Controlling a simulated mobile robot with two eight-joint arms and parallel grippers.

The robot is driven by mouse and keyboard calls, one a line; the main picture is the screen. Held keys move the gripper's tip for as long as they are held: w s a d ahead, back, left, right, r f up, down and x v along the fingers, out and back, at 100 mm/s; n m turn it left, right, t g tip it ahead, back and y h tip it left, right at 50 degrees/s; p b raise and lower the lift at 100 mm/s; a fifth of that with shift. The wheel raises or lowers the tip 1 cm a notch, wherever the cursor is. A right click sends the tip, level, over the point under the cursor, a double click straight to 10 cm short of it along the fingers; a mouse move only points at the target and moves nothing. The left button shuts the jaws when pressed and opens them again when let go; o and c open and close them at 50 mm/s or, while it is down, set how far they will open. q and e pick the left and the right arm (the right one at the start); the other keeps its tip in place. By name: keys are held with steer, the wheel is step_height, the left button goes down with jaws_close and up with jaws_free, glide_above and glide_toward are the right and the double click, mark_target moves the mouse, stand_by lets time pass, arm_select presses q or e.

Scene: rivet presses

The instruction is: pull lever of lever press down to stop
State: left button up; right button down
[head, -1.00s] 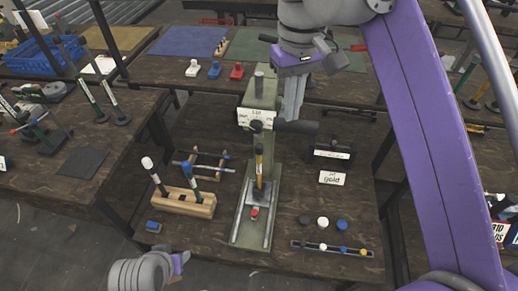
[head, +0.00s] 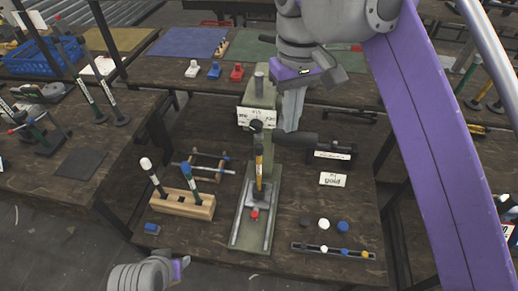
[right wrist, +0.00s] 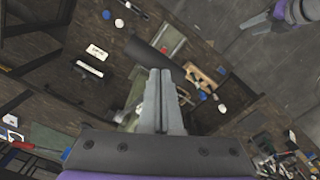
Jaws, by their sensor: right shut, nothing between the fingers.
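The lever press has a green column (head: 259,90) with a white label and a green base (head: 240,235). Its thick dark lever (head: 300,141) points right from the hub and slopes slightly down. My right gripper (head: 288,130) is shut and empty, with its fingertips over the lever, seemingly touching it from above. In the right wrist view the closed fingers (right wrist: 160,72) overlap the dark lever (right wrist: 150,57); the contact itself is hidden. My left gripper (head: 180,268) is at the bottom left, away from the press; its fingers are not clear.
A wooden block (head: 182,205) with upright tools stands left of the press. A white sign (head: 333,179) and a dark box (head: 333,152) are on the right. A rail with small coloured parts (head: 335,250) lies at the front right. The left front of the table is mostly clear.

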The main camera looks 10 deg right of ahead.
mark_target(288, 141)
steer(key=shift+s+a+f+b, duration=0.1)
steer(key=shift+s+f+b, duration=0.15)
steer(key=shift+f, duration=0.25)
steer(key=shift+s+f+b, duration=0.15)
steer(key=shift+f+b, duration=0.1)
steer(key=shift+f, duration=0.4)
steer(key=shift+s+a+f+b, duration=0.1)
steer(key=shift+s+f+b, duration=0.25)
steer(key=shift+f, duration=0.35)
steer(key=shift+s+a+f+b, duration=0.1)
steer(key=shift+f+b, duration=0.35)
steer(key=shift+f, duration=0.35)
steer(key=shift+s+f+b, duration=0.2)
steer(key=shift+f+b, duration=0.15)
steer(key=shift+f, duration=0.4)
steer(key=shift+s+f+b, duration=0.15)
steer(key=shift+f+b, duration=0.2)
steer(key=shift+f, duration=0.45)
